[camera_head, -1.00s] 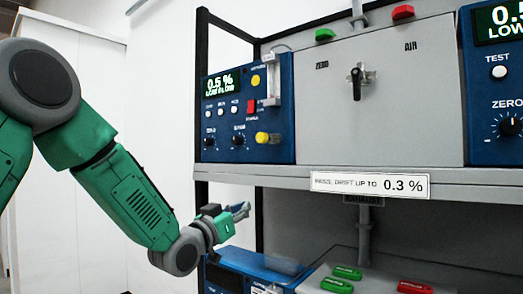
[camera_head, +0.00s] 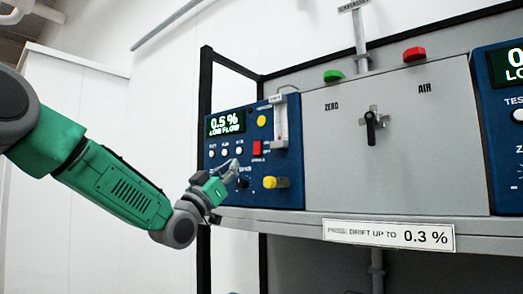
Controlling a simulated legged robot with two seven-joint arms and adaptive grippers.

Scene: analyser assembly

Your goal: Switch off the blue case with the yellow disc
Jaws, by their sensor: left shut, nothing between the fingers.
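The blue case (camera_head: 219,196) with the yellow disc (camera_head: 262,121) stands on the shelf at the left. Its green display (camera_head: 225,122) is lit and reads 0.5 % LOW FLOW. A red switch (camera_head: 257,147) sits below the disc, and a yellow knob (camera_head: 275,182) is at the lower right of its front. My left gripper (camera_head: 235,168) is shut and empty, in front of the case's lower left. It covers part of the lower controls; I cannot tell whether it touches the case. My right gripper is out of view.
A grey panel (camera_head: 440,150) with a black valve handle (camera_head: 371,127) stands right of the case. A second blue case (camera_head: 496,150) with a lit display is cut off at the right edge. The shelf edge (camera_head: 290,222) carries a drift label (camera_head: 389,234). A black post (camera_head: 206,80) stands at the left.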

